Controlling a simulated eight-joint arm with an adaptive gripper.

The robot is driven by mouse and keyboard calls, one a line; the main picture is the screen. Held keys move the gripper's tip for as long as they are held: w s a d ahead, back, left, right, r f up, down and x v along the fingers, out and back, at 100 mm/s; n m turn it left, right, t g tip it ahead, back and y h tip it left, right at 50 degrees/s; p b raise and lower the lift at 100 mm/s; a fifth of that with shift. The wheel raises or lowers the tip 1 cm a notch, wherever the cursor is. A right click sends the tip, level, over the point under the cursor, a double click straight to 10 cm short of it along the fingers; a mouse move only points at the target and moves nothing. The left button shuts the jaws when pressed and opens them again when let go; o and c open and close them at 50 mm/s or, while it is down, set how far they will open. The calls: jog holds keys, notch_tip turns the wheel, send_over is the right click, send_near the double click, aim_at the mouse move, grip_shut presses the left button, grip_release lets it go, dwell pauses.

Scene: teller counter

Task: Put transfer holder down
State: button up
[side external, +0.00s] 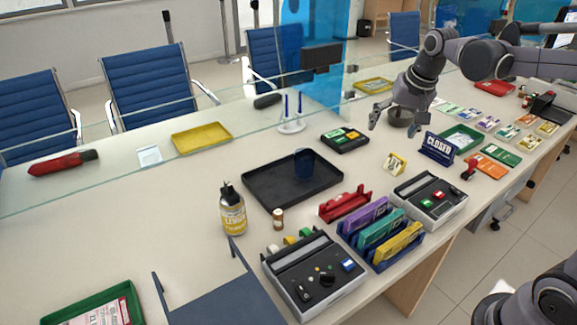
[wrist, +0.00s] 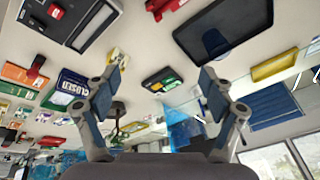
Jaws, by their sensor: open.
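No label that I can read marks one thing as the transfer holder. A red holder (side external: 345,203) stands alone on the counter, right of the black tray, and part of it shows at the top of the wrist view (wrist: 165,7). Beside it, purple (side external: 364,216), teal (side external: 382,230) and yellow (side external: 398,242) holders stand side by side in a blue rack (side external: 408,259).
The black tray (side external: 262,198) holds a translucent blue cup. A CLOSED sign (side external: 438,148), a yellow-white block (side external: 395,163) and a black case (side external: 344,139) stand near my gripper. Two grey-black boxes (side external: 433,196) (side external: 332,300) flank the rack. A glass screen runs along the back.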

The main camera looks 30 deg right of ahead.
jog(key=s+a+f+n+t, duration=0.3)
jog(key=s+a+f+n, duration=0.2)
jog(key=s, duration=0.8)
jog(key=a+n, duration=0.3)
jog(key=a, duration=0.2)
jog(key=shift+s+y, duration=0.25)
jog(key=shift+y, duration=0.15)
